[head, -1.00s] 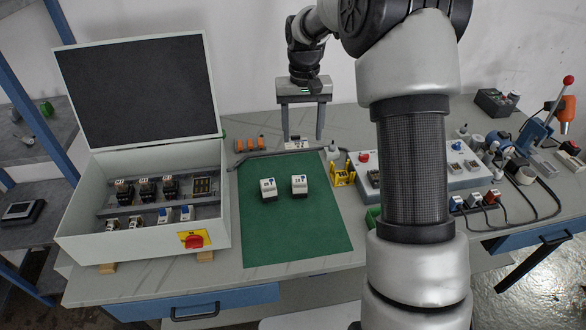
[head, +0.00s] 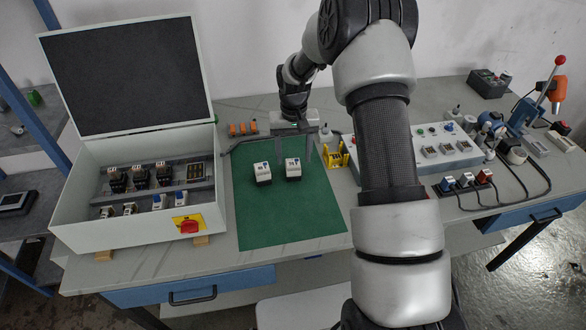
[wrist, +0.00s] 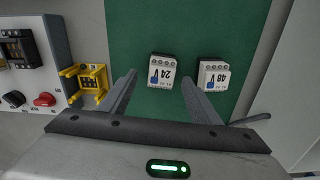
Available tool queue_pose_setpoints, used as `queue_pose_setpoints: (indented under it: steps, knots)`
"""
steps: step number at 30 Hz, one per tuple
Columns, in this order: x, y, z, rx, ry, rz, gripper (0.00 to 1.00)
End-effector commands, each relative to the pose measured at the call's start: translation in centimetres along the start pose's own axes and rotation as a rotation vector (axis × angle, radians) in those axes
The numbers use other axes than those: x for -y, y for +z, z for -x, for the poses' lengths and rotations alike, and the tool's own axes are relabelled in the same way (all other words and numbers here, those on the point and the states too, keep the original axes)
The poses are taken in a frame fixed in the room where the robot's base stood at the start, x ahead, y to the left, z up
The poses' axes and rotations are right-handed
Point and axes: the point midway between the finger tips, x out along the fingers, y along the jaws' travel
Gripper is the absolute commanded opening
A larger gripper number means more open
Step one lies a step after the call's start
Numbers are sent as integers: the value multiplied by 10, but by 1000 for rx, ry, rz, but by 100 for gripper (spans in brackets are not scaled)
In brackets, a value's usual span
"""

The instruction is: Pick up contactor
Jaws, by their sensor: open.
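Two white contactor-like modules with blue marks stand on the green mat (head: 288,221). The right one in the head view (head: 293,169) reads 24 in the wrist view (wrist: 163,71). The left one in the head view (head: 262,173) reads 48 in the wrist view (wrist: 213,76). My gripper (head: 294,154) is open and empty, behind and above the 24 module. In the wrist view, the 24 module shows between my fingertips (wrist: 157,76), and the right finger points between the two modules. I cannot tell the exact height gap.
An open box (head: 75,235) with black and white modules stands left of the mat. A yellow holder (head: 336,157) stands just right of the mat, with a control panel (head: 425,135) beyond. A grey bent bar (head: 245,139) lies at the mat's back edge. The mat's front is clear.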

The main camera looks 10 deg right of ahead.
Motion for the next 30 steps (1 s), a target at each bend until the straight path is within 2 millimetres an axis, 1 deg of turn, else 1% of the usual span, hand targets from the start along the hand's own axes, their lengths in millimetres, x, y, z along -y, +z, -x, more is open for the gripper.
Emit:
queue_pose_setpoints:
  steps: [1, 3, 6, 9, 15, 20, 21, 24, 30]
  knots:
    - [2, 3, -10, 5, 0, 1, 57]
    - [3, 3, -20, 4, 0, 1, 57]
    - [3, 2, -31, 2, 0, 0, 57]
    - [2, 2, -35, 1, 0, 0, 57]
    - [2, 2, -35, 0, 0, 0, 57]
    - [2, 2, -35, 0, 0, 0, 30]
    - [2, 2, -35, 0, 0, 0, 23]
    - [2, 2, -35, 0, 0, 0, 8]
    - [2, 2, -34, -1, 0, 0, 8]
